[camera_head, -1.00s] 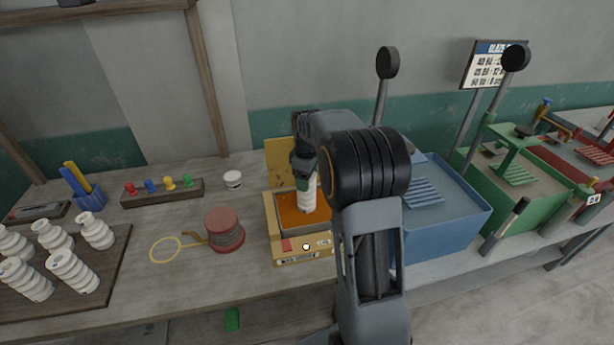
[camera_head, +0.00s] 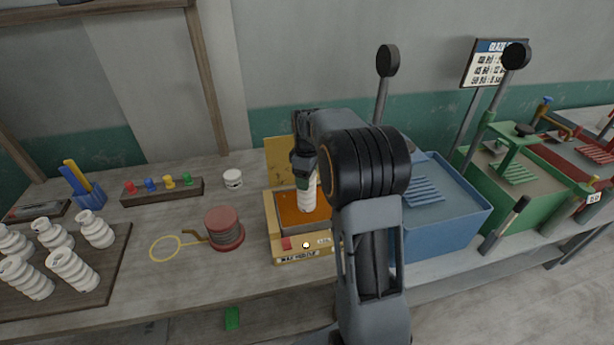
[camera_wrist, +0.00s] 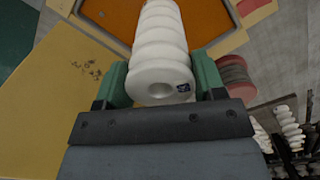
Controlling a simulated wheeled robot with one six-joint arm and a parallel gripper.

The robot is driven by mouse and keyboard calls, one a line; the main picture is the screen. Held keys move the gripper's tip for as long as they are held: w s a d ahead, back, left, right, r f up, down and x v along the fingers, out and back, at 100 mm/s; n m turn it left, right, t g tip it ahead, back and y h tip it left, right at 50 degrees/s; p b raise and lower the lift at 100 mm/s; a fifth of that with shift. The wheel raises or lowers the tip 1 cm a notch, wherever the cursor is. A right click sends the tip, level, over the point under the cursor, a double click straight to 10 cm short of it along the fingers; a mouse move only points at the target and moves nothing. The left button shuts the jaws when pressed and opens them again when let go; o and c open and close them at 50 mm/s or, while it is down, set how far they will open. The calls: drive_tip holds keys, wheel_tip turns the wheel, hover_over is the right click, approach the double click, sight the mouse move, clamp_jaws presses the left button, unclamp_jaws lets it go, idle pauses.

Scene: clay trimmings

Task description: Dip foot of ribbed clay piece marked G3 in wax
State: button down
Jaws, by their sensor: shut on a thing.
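My gripper (camera_head: 304,172) is shut on a white ribbed clay piece (camera_head: 307,193) and holds it over the wax tray (camera_head: 293,226) with orange wax. The piece's lower end is at or just above the wax; I cannot tell whether it touches. In the wrist view the piece (camera_wrist: 160,52) sits between green finger pads (camera_wrist: 160,82), with its holed end toward the camera. A small dark mark shows on that end, too small to read. Orange wax (camera_wrist: 110,14) lies beyond it. The box front carries a label and a round light.
Several other white ribbed pieces (camera_head: 71,270) lie on a dark board (camera_head: 110,285) at left. A red round block (camera_head: 223,229) and a yellow ring (camera_head: 166,248) are left of the wax box. A blue tub (camera_head: 455,215) stands close at right.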

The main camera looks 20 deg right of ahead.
drive_tip(key=shift+f, duration=0.4)
idle(1.2)
drive_tip(key=shift+r, duration=0.15)
wheel_tip(320, 180, up, 7)
drive_tip(key=p, duration=0.5)
idle(0.6)
idle(1.1)
